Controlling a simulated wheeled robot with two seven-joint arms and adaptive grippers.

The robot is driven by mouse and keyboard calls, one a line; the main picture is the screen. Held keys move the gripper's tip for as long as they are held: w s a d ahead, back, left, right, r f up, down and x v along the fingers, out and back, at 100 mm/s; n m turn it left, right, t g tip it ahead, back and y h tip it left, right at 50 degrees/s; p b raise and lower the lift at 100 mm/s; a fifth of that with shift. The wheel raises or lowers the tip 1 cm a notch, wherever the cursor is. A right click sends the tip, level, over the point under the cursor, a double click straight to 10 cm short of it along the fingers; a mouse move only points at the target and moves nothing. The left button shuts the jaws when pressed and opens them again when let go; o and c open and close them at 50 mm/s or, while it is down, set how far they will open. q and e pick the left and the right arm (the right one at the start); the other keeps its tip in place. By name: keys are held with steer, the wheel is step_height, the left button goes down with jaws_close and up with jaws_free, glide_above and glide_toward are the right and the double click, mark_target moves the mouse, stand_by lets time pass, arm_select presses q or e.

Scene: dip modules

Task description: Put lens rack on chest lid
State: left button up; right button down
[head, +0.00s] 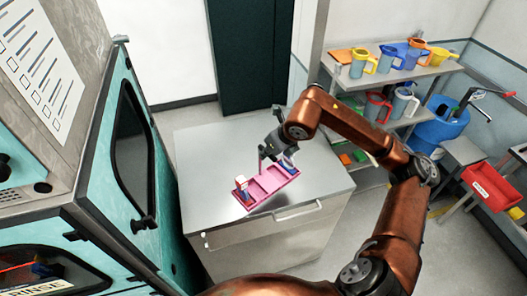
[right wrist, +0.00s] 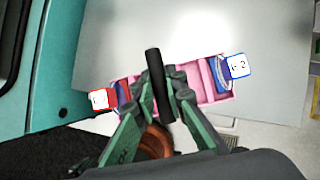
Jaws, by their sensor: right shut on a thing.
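The lens rack (head: 268,184) is a long pink tray with several compartments. The rack is over the front part of the grey metal chest lid (head: 205,150). I cannot tell whether they touch. My left gripper is out of view.
A teal cabinet (head: 160,190) stands close on the left of the chest. Shelves (head: 430,72) with coloured jugs, a blue drum (head: 437,125) and a red bin (head: 490,187) are on the right. The back and left of the lid are clear.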

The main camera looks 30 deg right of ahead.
steer(key=p, duration=0.2)
glide_above(267, 169)
step_height(267, 169, down, 2)
steer(key=w+d+f+p, duration=0.1)
steer(key=w+f+p, duration=0.2)
steer(key=f, duration=0.6)
steer(key=shift+w+d, duration=0.3)
steer(key=shift+w, duration=0.25)
steer(key=shift+f, duration=0.2)
steer(key=c, duration=2)
jaws_free()
steer(key=shift+o, duration=0.2)
